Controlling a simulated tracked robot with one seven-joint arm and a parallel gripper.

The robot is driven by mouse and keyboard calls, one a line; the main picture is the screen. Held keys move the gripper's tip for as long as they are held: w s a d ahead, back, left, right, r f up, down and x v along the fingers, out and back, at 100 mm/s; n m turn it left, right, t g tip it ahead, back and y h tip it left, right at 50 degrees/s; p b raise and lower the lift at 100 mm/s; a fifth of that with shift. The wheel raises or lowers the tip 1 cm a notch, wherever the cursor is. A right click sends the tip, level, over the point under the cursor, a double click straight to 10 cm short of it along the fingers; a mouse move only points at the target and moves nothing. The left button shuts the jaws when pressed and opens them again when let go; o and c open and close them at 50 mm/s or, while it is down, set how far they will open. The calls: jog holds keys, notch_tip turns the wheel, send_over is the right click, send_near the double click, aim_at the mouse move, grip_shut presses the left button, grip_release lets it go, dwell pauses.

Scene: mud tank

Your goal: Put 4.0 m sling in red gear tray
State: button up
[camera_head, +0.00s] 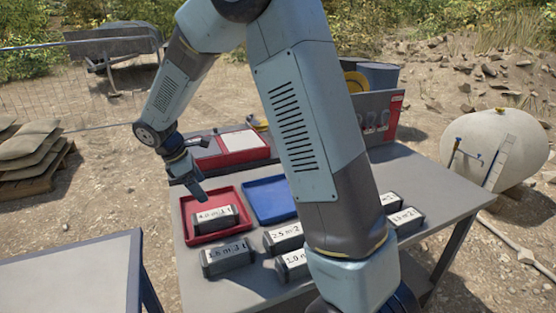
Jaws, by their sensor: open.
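The 4.0 m sling (215,219) is a dark block-like pack with a white label that reads "4.0 m". It sits inside the red gear tray (188,233), towards its front right part. My gripper (194,187) is open, above the tray's back left part and up from the sling. It does not touch the sling, and nothing shows between its fingers. The finger gap is small and partly hidden in this view.
A blue tray (263,185) lies right of the red tray, partly behind my arm. Similar labelled packs stand in front: one reads 2.5 m (284,238), one 1.0 m (292,265), another (228,257) at left. Two more (405,219) stand right. A red case (235,149) lies behind.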

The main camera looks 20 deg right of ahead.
jog(key=s+d+r+m+t+y, duration=0.1)
jog(key=s+d+r+m, duration=0.4)
jog(key=r, duration=0.4)
jog(key=s+d+r+m+t+y, duration=0.1)
jog(key=s+d+r+m, duration=0.2)
jog(key=s, duration=0.4)
jog(key=s+d+r+m+t+y, duration=0.1)
jog(key=s+d+r+m, duration=0.3)
jog(key=s, duration=0.4)
jog(key=s+d+r+m+t+y, duration=0.1)
jog(key=s+d+r+m+t, duration=0.1)
jog(key=s+d+m, duration=0.3)
jog(key=shift+s+d+r+t, duration=0.3)
jog(key=shift+s+r, duration=0.45)
jog(key=shift+s, duration=0.5)
dwell(3.8)
